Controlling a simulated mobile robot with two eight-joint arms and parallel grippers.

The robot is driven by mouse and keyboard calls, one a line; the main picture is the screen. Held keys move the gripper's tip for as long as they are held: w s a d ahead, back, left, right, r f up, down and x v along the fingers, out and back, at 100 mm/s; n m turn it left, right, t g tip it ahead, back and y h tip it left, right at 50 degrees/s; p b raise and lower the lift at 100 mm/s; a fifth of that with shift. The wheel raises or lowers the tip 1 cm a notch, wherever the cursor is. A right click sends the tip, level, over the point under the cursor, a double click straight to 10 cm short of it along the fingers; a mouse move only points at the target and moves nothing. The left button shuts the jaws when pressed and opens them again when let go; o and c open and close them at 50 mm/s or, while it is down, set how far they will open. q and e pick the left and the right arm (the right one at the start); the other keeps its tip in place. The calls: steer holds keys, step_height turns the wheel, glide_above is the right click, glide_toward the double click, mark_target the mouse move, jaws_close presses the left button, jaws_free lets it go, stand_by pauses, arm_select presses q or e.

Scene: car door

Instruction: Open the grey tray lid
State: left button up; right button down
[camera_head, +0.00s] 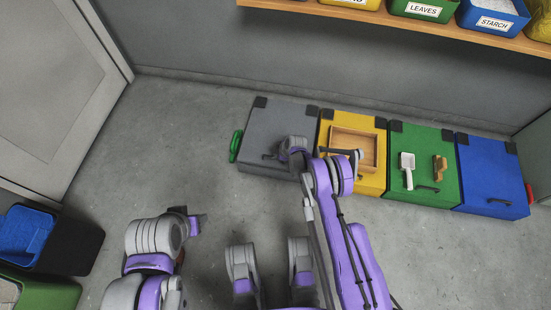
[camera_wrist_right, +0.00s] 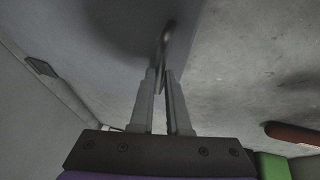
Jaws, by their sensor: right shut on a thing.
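The grey tray lid (camera_head: 280,116) is the flat top of the grey box at the left end of a row of boxes. It lies level and looks closed. Its dark handle (camera_head: 269,156) is near the front edge. My right gripper (camera_head: 276,155) is over this front edge. In the right wrist view, the right gripper's two fingers (camera_wrist_right: 162,72) are close together and shut on the handle (camera_wrist_right: 165,38), with the lid (camera_wrist_right: 120,60) to the left. My left arm shows at the lower left in the head view; its fingers cannot be made out.
Floor in front is clear.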

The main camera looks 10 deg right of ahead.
steer(key=w+d+r, duration=0.2)
steer(key=w+r, duration=0.3)
steer(key=r, duration=0.4)
steer(key=w+d+r, duration=0.2)
steer(key=w+r, duration=0.4)
steer(key=r, duration=0.3)
steer(key=shift+r, duration=0.35)
